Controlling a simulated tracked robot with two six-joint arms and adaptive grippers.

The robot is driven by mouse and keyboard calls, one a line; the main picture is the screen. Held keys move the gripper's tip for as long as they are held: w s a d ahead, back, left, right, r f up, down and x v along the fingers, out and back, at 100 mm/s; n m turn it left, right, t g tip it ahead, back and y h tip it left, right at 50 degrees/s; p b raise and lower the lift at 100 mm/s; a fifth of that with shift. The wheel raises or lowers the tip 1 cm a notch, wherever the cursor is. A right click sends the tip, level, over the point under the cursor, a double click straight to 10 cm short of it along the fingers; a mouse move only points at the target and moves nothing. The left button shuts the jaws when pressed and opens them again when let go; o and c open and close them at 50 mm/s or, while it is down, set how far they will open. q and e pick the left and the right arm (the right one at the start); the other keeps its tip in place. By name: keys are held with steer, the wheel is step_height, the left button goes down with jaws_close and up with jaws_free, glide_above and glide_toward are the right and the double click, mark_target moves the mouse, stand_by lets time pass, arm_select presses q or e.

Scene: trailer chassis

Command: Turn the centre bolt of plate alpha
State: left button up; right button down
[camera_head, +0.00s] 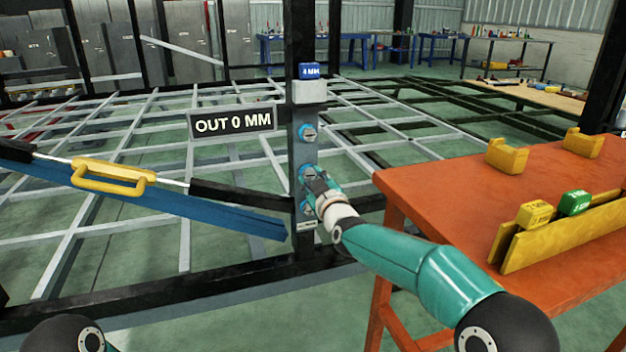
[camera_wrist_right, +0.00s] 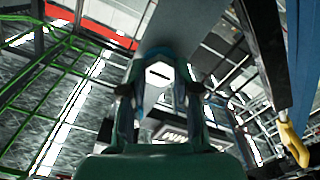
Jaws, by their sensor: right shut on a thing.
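The top bolt (camera_head: 308,132) is clear. The centre bolt (camera_head: 305,171) is partly hidden by my right gripper (camera_head: 317,184), which is shut on it. My left gripper is out of view.
A sign (camera_head: 232,121) reads "OUT 0 MM". A blue "4 MM" block (camera_head: 310,71) tops the post. A blue beam (camera_head: 150,202) with a yellow handle (camera_head: 112,178) slants at left. An orange table (camera_head: 440,178) at right holds yellow and green blocks (camera_head: 574,203).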

steer(key=shift+f+m, duration=0.1)
steer(key=shift+m, duration=0.3)
